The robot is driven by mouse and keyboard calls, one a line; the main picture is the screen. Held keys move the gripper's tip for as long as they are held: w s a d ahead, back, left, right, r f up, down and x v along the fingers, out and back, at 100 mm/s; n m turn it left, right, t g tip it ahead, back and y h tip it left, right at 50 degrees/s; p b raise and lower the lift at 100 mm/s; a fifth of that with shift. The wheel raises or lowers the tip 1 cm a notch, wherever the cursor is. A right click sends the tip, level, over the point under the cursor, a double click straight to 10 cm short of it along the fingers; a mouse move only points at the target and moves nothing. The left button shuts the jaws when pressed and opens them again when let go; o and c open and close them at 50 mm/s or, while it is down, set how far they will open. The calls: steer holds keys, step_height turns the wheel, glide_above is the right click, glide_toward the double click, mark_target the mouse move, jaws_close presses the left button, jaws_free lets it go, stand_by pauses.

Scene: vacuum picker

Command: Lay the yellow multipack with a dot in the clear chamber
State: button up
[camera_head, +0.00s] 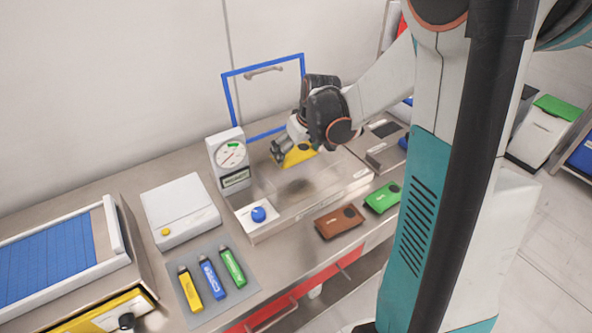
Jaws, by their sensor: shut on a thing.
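My gripper (284,147) is shut on the yellow multipack (298,155). A dark mark shows near the pack's upper edge, partly hidden by the fingers. The pack is held tilted above the chamber (325,190), a shallow metal bay in the bench, and a dark shadow lies on the bay floor below it. The chamber's clear lid with a blue frame (228,98) stands raised behind, with a handle near its top. My wrist covers part of the lid and the bay's back.
A dial gauge (231,158) and a blue button (258,214) stand at the chamber's left. Brown (339,222) and green (383,198) packs with dark dots lie in front. A white box (180,208), several coloured markers (209,277) on a grey mat and a blue roller belt (46,262) are further left.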

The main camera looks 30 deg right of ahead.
mark_target(296, 175)
steer(key=shift+f+b, duration=0.85)
steer(key=shift+f, duration=2.2)
steer(key=shift+f, duration=0.15)
steer(key=o, duration=0.9)
steer(key=p+v, duration=0.4)
steer(key=v, duration=0.8)
steer(key=shift+s, duration=0.1)
